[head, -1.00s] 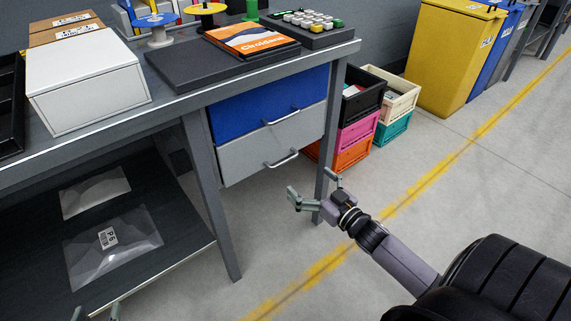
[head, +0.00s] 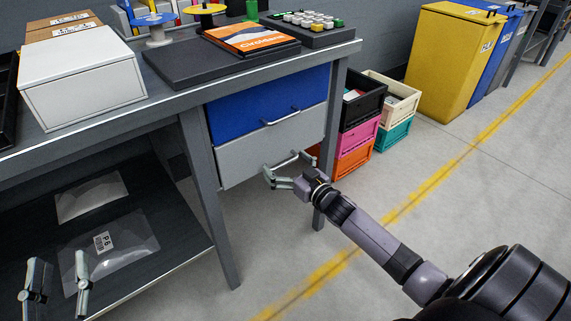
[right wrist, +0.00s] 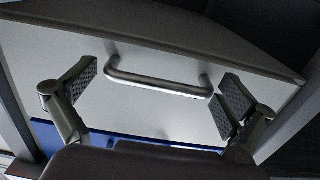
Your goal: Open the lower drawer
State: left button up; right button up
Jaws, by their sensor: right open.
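The lower drawer (head: 262,148) is grey, with a silver bar handle (head: 288,160), and sits shut under the blue upper drawer (head: 270,104). In the right wrist view the handle (right wrist: 158,82) lies between the two fingers of my right gripper (right wrist: 155,92), which is open and not touching it. The right gripper (head: 285,170) shows right at the lower drawer's handle in the head view, partly covering it. My left gripper (head: 56,284) is open and empty at the lower left, in front of the bench's lower shelf.
The bench (head: 170,103) carries a white box (head: 82,82) and a dark tray with a book (head: 252,38). A bench leg (head: 211,205) stands left of the drawers. Stacked crates (head: 358,135) stand right of them. The floor in front is clear.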

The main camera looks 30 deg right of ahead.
jog(key=c, duration=1.4)
jog(key=shift+s, duration=0.1)
jog(key=shift+c, duration=0.2)
